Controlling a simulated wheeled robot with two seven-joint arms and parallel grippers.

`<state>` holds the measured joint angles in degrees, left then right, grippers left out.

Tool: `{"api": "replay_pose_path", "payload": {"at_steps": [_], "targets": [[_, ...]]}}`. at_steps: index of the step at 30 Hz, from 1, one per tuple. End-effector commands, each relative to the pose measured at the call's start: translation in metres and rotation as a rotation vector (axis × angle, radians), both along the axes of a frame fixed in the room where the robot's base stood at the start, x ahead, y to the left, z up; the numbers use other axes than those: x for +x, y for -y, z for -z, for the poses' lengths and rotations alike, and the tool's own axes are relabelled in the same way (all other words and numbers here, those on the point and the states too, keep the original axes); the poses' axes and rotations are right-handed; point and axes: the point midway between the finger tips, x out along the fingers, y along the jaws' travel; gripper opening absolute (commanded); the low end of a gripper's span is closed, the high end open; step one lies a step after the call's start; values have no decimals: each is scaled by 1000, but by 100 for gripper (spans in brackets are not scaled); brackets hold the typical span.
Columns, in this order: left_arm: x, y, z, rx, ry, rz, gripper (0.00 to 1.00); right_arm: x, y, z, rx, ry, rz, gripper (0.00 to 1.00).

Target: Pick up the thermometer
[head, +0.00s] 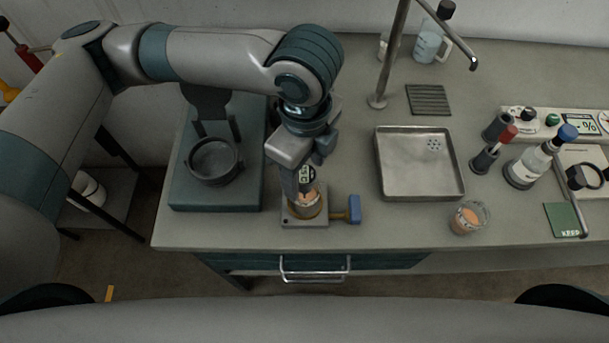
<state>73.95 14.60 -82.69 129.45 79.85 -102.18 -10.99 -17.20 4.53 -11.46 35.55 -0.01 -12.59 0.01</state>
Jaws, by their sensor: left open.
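The thermometer (306,173), a small dark piece with a pale digital display, stands at a round holder (305,208) on a square metal base near the table's front edge. Something orange-pink shows in the holder below the display. My left gripper (303,181) points down right over the thermometer, with its fingers open close around the display. The gripper hides part of the thermometer, and I cannot tell whether a finger touches it. The lower end of the thermometer is hidden in the holder. My right gripper is not in view.
A blue-handled valve (353,210) sticks out right of the holder. A dark stand with a ring cup (213,161) is to the left. A metal tray (420,165), a glass of orange liquid (468,218) and a blue-capped bottle (528,165) are to the right. A tall metal post (390,55) rises behind.

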Motion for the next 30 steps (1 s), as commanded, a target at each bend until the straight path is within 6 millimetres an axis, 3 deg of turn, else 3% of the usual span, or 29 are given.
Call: {"api": "replay_pose_path", "payload": {"at_steps": [6,19,25,30], "targets": [[0,0,14,-1,1,-1,57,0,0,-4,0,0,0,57],[0,0,15,-1,1,-1,57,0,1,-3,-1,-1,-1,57],[0,0,15,-1,1,-1,12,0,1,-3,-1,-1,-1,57],[0,0,14,-1,1,-1,10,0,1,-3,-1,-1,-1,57]]}}
